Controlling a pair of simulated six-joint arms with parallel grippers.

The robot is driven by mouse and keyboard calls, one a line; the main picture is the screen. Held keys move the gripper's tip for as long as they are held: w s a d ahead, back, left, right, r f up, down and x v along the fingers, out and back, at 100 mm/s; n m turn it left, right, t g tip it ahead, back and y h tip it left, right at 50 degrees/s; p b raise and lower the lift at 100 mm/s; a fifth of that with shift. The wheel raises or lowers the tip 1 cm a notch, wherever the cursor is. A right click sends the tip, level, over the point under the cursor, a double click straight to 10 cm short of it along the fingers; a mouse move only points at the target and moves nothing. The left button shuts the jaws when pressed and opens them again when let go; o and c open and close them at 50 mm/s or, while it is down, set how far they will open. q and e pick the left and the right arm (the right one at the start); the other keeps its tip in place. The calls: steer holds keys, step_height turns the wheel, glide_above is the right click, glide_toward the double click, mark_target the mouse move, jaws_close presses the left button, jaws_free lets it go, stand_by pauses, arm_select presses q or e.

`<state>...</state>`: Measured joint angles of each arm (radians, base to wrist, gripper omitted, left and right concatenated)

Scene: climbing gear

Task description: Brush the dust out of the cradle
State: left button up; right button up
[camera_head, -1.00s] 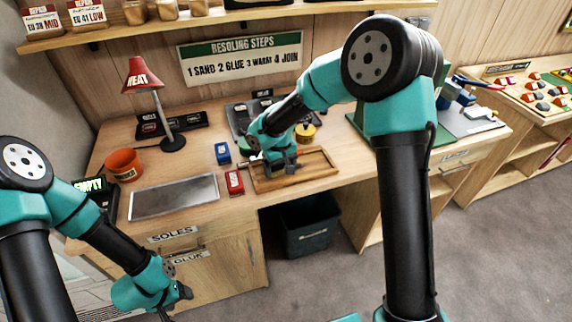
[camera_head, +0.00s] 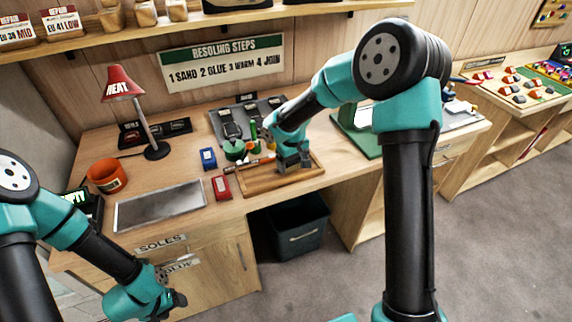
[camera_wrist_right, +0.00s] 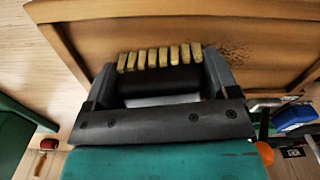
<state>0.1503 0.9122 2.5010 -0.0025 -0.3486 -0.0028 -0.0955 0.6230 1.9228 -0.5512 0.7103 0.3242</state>
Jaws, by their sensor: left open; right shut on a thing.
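The cradle is a shallow wooden tray (camera_head: 262,188) with a raised rim, near the front of the bench in the head view; its board (camera_wrist_right: 285,18) fills the top of the wrist view. A patch of dark dust (camera_wrist_right: 228,52) lies on it, just right of the bristles. My right gripper (camera_head: 293,162) is over the tray's right part, shut on a dark brush (camera_wrist_right: 165,82) with a row of pale bristle tufts. I cannot tell whether the bristles touch the board. My left gripper (camera_head: 176,300) is open and empty, low in front of the bench.
A red block (camera_head: 221,188) and a blue block (camera_head: 208,159) stand left of the tray. A grey metal plate (camera_head: 160,207), an orange pot (camera_head: 106,176) and a red lamp (camera_head: 122,84) are further left. Green jars (camera_head: 235,149) stand behind. A dark bin (camera_head: 300,232) sits below.

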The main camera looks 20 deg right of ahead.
steer(key=shift+d+f, duration=0.1)
steer(key=shift+d, duration=0.4)
steer(key=shift+d+r, duration=0.3)
steer(key=shift+d, duration=0.15)
steer(key=shift+a+r, duration=0.1)
steer(key=shift+r, duration=3.65)
steer(key=shift+a, duration=0.1)
steer(key=shift+f, duration=0.15)
